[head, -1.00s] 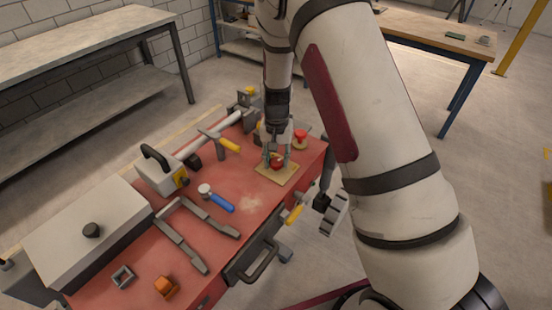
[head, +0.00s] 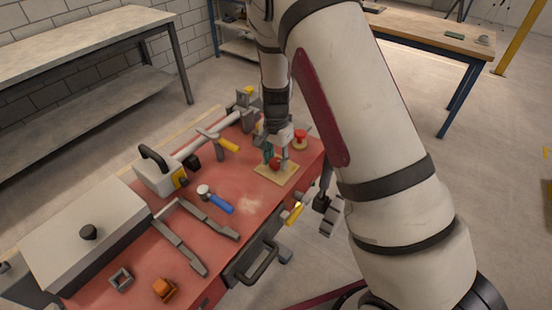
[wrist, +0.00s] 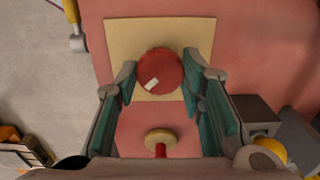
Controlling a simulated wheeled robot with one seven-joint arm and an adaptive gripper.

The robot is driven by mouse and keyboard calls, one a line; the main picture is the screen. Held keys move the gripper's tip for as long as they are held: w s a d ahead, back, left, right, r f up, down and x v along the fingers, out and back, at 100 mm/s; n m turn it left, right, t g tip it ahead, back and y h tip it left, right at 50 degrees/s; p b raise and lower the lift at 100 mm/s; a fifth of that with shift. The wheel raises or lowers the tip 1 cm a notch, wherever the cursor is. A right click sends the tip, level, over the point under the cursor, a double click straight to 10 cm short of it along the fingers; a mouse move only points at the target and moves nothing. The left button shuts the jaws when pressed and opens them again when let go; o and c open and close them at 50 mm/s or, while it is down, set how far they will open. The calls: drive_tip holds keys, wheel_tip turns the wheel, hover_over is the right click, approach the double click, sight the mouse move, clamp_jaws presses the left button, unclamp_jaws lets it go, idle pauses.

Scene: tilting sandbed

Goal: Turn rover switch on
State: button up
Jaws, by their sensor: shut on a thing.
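The switch is a round red knob (wrist: 160,72) with a short white mark toward its lower left in the wrist view. It sits on a tan square plate (wrist: 118,35) on the red top of a cart. In the head view the knob (head: 275,163) and plate (head: 272,178) are near the cart's far right end. My gripper (wrist: 160,80) points down with its teal-padded fingers on either side of the knob, shut on it. It also shows in the head view (head: 276,157). The exact finger contact is partly hidden.
A red mushroom button on a yellow base (head: 300,138) stands close behind the plate. On the red cart top (head: 250,205) lie a blue-handled hammer (head: 218,200), a yellow-handled tool (head: 226,143), grey bars (head: 180,245) and an orange block (head: 164,289).

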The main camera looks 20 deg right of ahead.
sight(276, 162)
drive_tip(key=o, duration=1.1)
drive_tip(key=shift+o, duration=0.2)
drive_tip(key=shift+r, duration=0.1)
wheel_tip(276, 162, up, 12)
